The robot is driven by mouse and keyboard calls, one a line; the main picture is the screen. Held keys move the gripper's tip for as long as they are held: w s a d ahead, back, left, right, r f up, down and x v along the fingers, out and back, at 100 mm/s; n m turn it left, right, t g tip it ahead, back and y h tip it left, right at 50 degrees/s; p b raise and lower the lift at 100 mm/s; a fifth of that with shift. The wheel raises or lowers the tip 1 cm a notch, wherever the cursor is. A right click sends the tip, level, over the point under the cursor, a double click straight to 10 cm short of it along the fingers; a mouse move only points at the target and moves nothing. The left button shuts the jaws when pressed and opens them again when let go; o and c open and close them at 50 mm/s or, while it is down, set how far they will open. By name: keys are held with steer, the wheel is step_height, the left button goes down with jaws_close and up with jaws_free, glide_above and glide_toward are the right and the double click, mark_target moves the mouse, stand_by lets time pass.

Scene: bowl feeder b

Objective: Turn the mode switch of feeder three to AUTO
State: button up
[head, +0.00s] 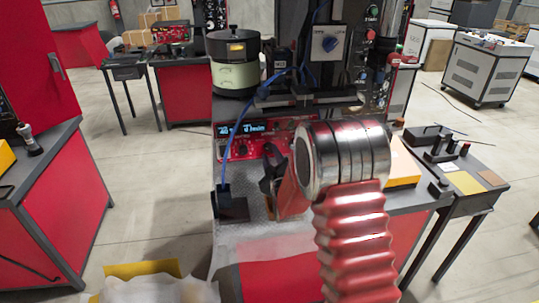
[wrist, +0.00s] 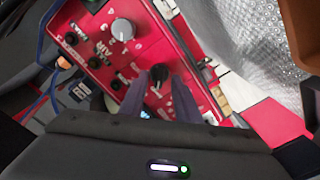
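A red control box (head: 265,140) with a lit blue display stands on the bench in the head view, below the bowl feeder (head: 235,75). Its red panel (wrist: 92,20) fills the upper middle of the wrist view, tilted. A small black knob (wrist: 158,73) shows between the tips of my gripper (wrist: 159,82). The two dark fingers are apart, one on each side of the knob; I cannot tell whether they touch it. A larger grey knob (wrist: 122,29) lies up and left. In the head view my arm partly hides the box. The feeder number and AUTO marking are not readable.
A grey box with a blue rotary knob (head: 329,43) stands behind. A blue cable (head: 232,140) runs down past the box's left side to a dark block (head: 231,207). A yellow box (head: 402,166) lies right of my arm. Silvery textured sheet (wrist: 255,40) borders the panel.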

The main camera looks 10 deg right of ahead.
steer(key=shift+w, duration=0.6)
steer(key=shift+c, duration=0.3)
jaws_close()
steer(key=shift+a, duration=0.1)
